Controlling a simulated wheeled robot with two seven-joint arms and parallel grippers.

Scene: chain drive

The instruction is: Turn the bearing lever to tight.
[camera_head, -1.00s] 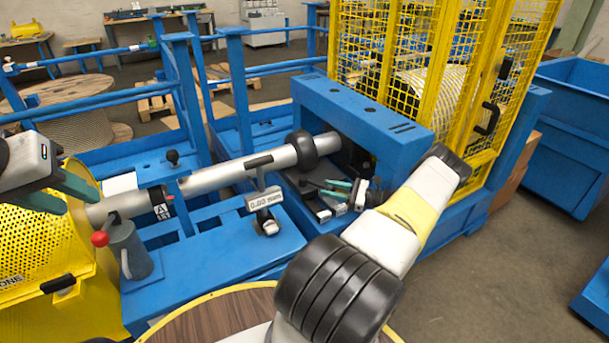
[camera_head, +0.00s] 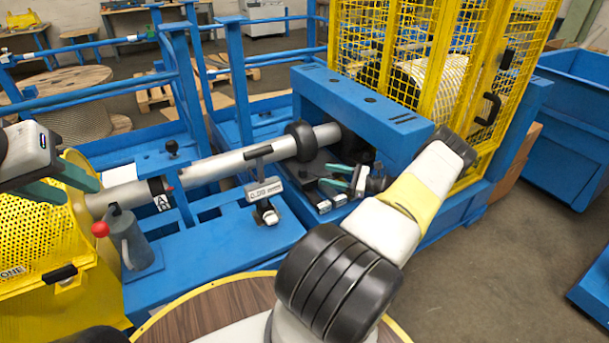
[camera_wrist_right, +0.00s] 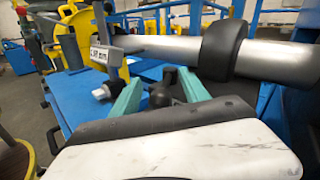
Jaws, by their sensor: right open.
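My right gripper (camera_head: 336,178) reaches into the opening under the blue frame, below the silver shaft (camera_head: 225,163). Its teal fingers are open. In the right wrist view, a black round knob (camera_wrist_right: 161,95) shows between the open fingers (camera_wrist_right: 157,86). A darker rounded part stands behind it. I cannot tell whether either is the bearing lever, or whether the fingers touch the knob. My left gripper (camera_head: 82,190) is open and empty near the yellow guard at left.
A gauge display (camera_head: 264,190) stands in front of the shaft, and also shows in the wrist view (camera_wrist_right: 101,58). A black collar (camera_head: 301,141) sits on the shaft above my right gripper. The blue frame (camera_head: 365,104) and yellow cage (camera_head: 437,75) bound the right side.

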